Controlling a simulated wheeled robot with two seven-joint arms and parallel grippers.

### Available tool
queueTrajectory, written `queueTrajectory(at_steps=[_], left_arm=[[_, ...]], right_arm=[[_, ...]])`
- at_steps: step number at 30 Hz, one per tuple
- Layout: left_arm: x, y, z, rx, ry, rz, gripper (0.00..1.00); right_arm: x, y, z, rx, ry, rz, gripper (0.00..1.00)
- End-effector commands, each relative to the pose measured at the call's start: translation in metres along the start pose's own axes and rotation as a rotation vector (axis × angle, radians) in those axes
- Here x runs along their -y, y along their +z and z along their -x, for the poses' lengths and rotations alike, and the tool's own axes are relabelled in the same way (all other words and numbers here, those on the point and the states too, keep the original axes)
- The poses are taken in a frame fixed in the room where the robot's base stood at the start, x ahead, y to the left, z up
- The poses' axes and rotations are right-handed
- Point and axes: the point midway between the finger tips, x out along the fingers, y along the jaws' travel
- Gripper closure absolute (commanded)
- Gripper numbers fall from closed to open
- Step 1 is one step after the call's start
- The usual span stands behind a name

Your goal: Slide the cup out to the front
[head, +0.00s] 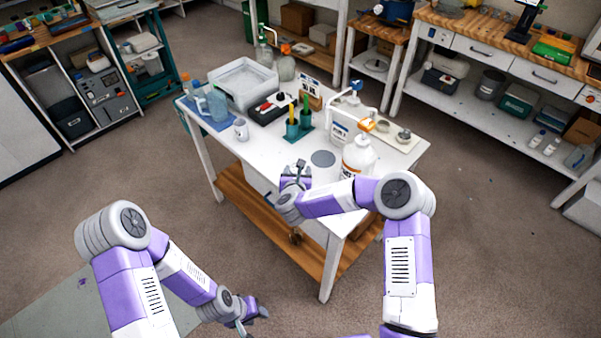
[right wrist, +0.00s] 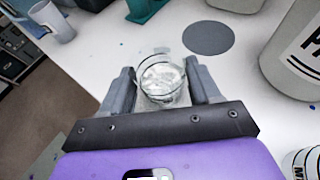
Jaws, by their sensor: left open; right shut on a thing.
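A clear cup (right wrist: 162,80) sits between the two fingers of my right gripper (right wrist: 163,88) in the right wrist view, with the fingers against its sides. In the head view my right gripper (head: 296,176) is at the front edge of the white table (head: 262,150), and the cup there is too small and covered to make out well. The cup is near a round grey disc (right wrist: 208,38) on the table, apart from it. My left gripper (head: 256,312) is open and empty, low above the floor, away from the table.
A large white bottle with an orange cap (head: 357,158) stands right of the disc. Behind are a teal holder (head: 298,132), a black box (head: 270,108) and a white tub (head: 243,84). The floor in front is clear.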

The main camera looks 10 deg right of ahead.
Motion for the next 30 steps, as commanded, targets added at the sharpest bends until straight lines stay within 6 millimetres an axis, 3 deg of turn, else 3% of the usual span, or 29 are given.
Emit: queueTrajectory(at_steps=[6,7,12,23,30], left_arm=[[0.0,0.0,0.0,0.0,0.0,0.0,0.57],[0.0,0.0,0.0,0.0,0.0,0.0,0.57],[0.0,0.0,0.0,0.0,0.0,0.0,0.57],[0.0,0.0,0.001,0.0,0.0,0.0,0.57],[-0.002,0.0,0.005,0.0,0.0,0.0,0.57]], right_arm=[[0.0,0.0,0.0,0.0,0.0,0.0,0.67],[0.0,0.0,0.0,0.0,0.0,0.0,0.35],[0.0,0.0,0.0,0.0,0.0,0.0,0.09],[0.0,0.001,0.004,0.0,0.0,0.0,0.08],[-0.001,0.001,0.039,0.0,0.002,0.001,0.08]])
